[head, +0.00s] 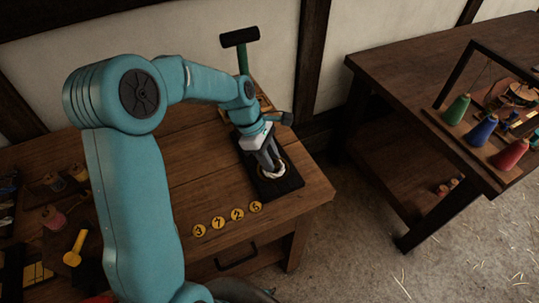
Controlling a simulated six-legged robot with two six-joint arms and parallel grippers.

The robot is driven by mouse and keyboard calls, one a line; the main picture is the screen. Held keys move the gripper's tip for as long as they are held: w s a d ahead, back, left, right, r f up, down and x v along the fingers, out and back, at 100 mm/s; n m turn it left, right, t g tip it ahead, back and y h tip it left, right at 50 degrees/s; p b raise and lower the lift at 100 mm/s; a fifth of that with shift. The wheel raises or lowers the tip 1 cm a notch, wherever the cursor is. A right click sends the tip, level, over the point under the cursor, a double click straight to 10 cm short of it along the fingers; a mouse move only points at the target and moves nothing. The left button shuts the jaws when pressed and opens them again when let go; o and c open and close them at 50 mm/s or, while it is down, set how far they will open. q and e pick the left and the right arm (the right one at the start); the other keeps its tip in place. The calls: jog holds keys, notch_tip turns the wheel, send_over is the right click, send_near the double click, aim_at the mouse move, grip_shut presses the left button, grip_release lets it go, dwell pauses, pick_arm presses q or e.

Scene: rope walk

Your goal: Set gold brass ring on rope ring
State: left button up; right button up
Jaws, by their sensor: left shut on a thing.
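My left gripper (270,170) points down over a black board (286,184) near the right end of the wooden bench. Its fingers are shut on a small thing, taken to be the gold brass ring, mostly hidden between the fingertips. A pale, whitish ring, which looks like the rope ring (272,175), shows right at the fingertips, low over the board. I cannot tell whether the two rings touch. My right gripper is not in view.
Several yellow numbered discs (218,222) lie in a row along the bench front. A green-handled mallet (240,52) stands behind the board. Spools and a yellow tool (75,248) lie at left. A second table (400,85) with coloured cones stands right, across a floor gap.

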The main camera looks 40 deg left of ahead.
pick_arm(q)
jog(key=o, duration=1.1)
jog(key=v, duration=1.6)
jog(key=shift+s+a, duration=0.1)
jog(key=shift+s, duration=0.1)
